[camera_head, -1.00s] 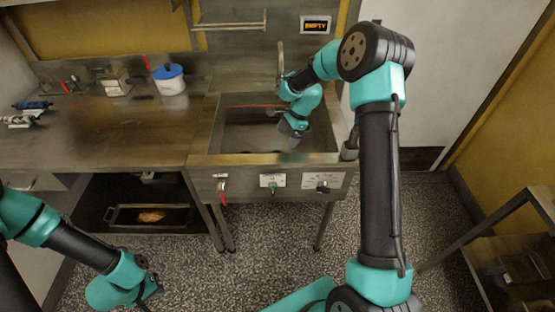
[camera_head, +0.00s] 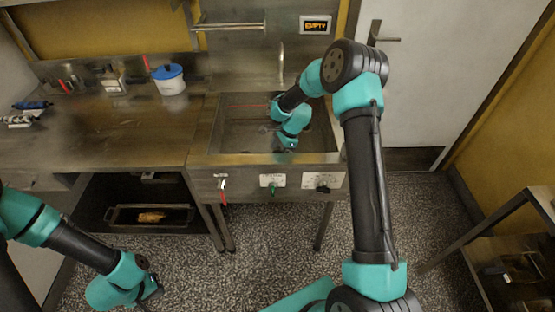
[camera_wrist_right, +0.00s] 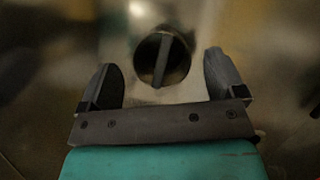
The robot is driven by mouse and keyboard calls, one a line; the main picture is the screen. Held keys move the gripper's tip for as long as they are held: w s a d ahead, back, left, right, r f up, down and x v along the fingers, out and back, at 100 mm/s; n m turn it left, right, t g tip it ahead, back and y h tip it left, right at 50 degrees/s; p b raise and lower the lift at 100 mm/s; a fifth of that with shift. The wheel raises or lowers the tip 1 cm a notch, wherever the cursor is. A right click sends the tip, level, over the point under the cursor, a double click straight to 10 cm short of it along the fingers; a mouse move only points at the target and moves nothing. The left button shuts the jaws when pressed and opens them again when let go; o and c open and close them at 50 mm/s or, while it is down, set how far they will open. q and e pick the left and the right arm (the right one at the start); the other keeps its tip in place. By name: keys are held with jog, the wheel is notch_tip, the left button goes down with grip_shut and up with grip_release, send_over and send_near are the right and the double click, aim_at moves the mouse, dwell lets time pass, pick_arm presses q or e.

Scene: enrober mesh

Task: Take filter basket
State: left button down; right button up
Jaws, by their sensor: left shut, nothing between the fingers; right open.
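The filter basket (camera_wrist_right: 161,62) looks like a round, dark metal cup with a bar across its mouth, set in the sink floor in the right wrist view. My right gripper (camera_wrist_right: 160,66) is open, one finger to each side of the basket in that picture, with nothing held; I cannot tell the gap in height. In the head view my right wrist reaches down into the sink (camera_head: 232,108), and its fingers are hard to make out. My left gripper (camera_head: 152,297) is shut and empty low at the left, over the floor.
A thin tap (camera_head: 281,62) stands behind the sink. The sink front carries a red-handled valve (camera_head: 223,188), a green knob (camera_head: 273,189) and a black knob (camera_head: 322,188). A blue-lidded white pot (camera_head: 170,82) stands on the counter left of it. A tray (camera_head: 122,215) sits below.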

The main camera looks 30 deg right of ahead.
jog(key=x, duration=0.4)
jog(key=shift+w+f, duration=0.1)
jog(key=shift+f, duration=0.05)
jog(key=c, duration=1)
notch_tip(320, 180, up, 10)
jog(key=shift+r, duration=0.1)
dwell(0.5)
dwell(0.3)
